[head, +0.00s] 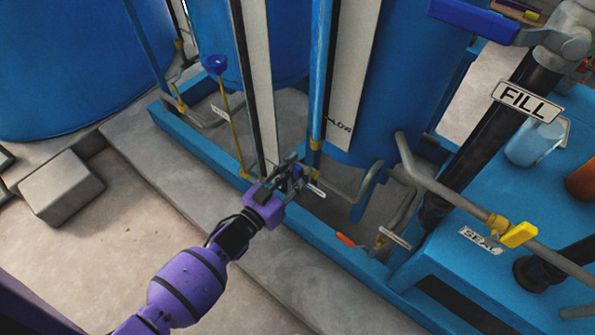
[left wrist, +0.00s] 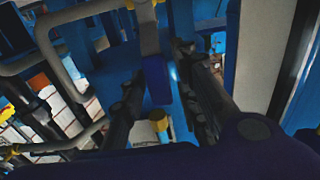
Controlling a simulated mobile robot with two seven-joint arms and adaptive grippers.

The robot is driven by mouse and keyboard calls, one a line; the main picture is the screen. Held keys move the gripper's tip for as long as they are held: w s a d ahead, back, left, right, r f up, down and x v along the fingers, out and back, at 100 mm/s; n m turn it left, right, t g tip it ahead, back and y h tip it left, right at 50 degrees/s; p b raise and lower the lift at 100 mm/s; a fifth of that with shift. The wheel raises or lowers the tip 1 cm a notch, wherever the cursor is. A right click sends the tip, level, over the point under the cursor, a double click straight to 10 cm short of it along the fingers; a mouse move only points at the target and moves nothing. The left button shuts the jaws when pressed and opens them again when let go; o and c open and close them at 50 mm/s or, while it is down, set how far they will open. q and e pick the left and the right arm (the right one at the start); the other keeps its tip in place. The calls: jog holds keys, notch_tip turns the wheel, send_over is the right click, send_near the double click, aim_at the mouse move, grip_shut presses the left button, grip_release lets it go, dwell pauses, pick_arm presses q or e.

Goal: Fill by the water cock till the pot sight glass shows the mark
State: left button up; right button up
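My left gripper (head: 294,172) reaches in from the lower left to the foot of a sight glass tube (head: 321,70) beside the blue pot (head: 405,75). In the left wrist view its two fingers (left wrist: 163,70) stand apart, one on each side of a blue lever handle (left wrist: 157,80). I cannot tell whether they touch it. In the head view the gripper mostly hides this handle. A small white tag (head: 316,190) beside it is too small to read. The water level and the mark cannot be made out. My right gripper is not in view.
A blue lever (head: 474,20) stands above a FILL sign (head: 526,101) at upper right. A yellow handle (head: 518,235) is by a SEAL label (head: 480,240). An orange-handled valve (head: 346,240) sits low. Grey pipes (head: 430,180) crowd the pot's right side.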

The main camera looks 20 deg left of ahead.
pick_arm(q)
jog(key=shift+o, duration=0.3)
jog(key=v, duration=1.2)
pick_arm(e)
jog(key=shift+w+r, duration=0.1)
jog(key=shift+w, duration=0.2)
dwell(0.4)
